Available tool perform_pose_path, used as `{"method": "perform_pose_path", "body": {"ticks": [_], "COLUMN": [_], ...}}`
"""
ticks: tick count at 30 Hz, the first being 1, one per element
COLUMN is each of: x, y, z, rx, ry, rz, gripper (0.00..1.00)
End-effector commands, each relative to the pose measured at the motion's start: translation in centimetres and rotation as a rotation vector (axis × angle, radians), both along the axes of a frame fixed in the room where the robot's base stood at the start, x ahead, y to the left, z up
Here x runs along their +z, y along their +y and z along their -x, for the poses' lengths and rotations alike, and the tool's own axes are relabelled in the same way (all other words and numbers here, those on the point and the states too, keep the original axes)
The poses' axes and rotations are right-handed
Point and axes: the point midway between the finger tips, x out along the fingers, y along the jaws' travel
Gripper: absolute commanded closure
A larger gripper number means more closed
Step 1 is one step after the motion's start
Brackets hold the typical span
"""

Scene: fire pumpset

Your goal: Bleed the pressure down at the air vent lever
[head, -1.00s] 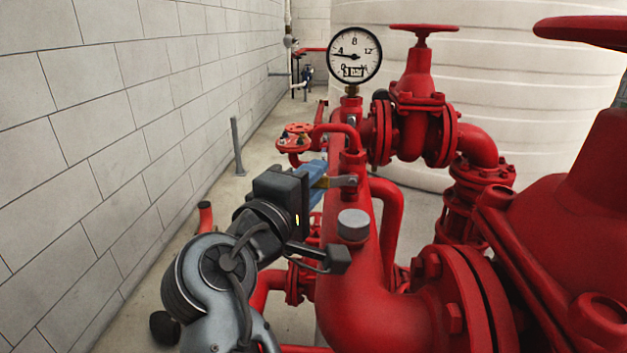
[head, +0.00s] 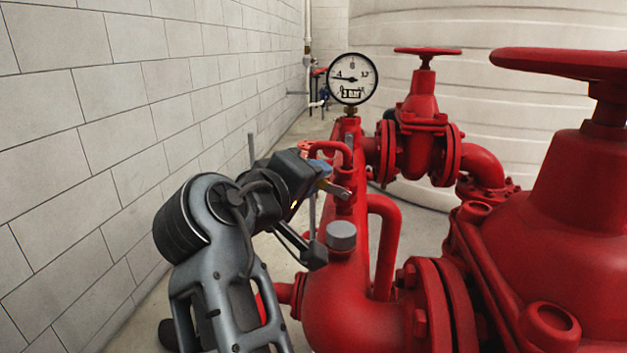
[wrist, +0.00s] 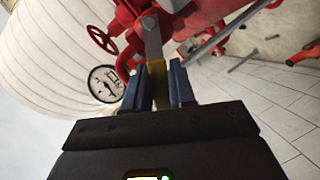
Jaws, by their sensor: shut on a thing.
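The air vent lever (head: 342,192) is a short grey metal bar with a rounded end, low on the red vent fitting beside the manifold. In the wrist view a flat grey bar (wrist: 152,38) runs away from a yellow part (wrist: 158,88) between the blue fingers. My gripper (head: 326,183) reaches in from the left and is shut on the lever; it also shows in the wrist view (wrist: 160,80). The grip contact is partly hidden in the head view. The pressure gauge (head: 352,79) stands behind, its needle pointing left near 4.
The red manifold (head: 335,295) and flanged valves fill the right. A large handwheel (head: 555,62) overhangs at right. A grey cap (head: 341,236) sits just in front of the lever. A block wall (head: 130,150) bounds the left, with a narrow strip of floor between.

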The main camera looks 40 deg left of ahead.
Motion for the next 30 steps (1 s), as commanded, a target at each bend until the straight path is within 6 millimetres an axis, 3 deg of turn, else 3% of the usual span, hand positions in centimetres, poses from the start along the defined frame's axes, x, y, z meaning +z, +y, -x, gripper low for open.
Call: {"method": "perform_pose_path", "body": {"ticks": [10, 25, 26, 30], "x": [1.06, 1.2, 1.21, 1.1], "y": [-0.34, -0.34, -0.35, -0.38], "z": [-0.19, -0.21, -0.21, -0.22], "rx": [0.001, 0.004, 0.003, 0.003], "ry": [0.065, 0.073, 0.072, 0.075], "rz": [-0.119, -0.136, -0.137, -0.135], "gripper": [1.0, 1.0, 0.73, 0.6]}}
